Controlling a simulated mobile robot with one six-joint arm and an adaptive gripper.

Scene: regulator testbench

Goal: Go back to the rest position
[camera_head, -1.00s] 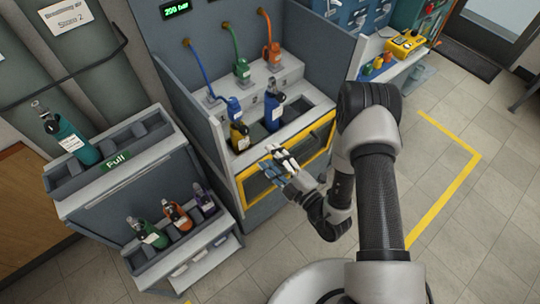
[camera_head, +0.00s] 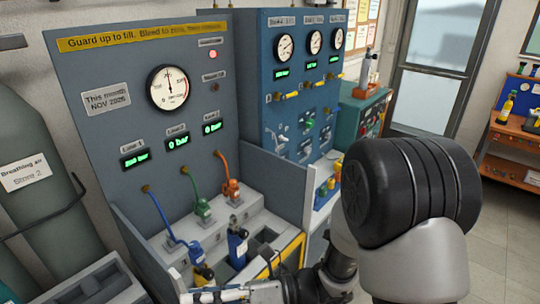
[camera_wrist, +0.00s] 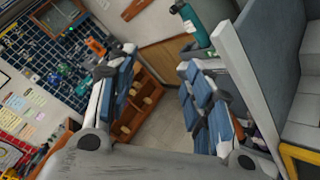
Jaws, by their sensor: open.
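My gripper (camera_wrist: 158,66) is open in the wrist view, its two blue-padded fingers spread with nothing between them. In the head view part of my gripper (camera_head: 215,295) shows at the bottom edge, low in front of the testbench (camera_head: 85,65); its fingertips are partly cut off. My arm runs from the lower right across the picture.
Blue, green (camera_head: 203,208) and orange (camera_head: 231,186) hose connectors sit on the bench ledge. A blue gauge panel (camera_head: 275,80) stands behind. A grey cylinder (camera_head: 35,170) is at left. In the wrist view a teal bottle (camera_wrist: 192,24) stands at the rack; open floor shows between the fingers.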

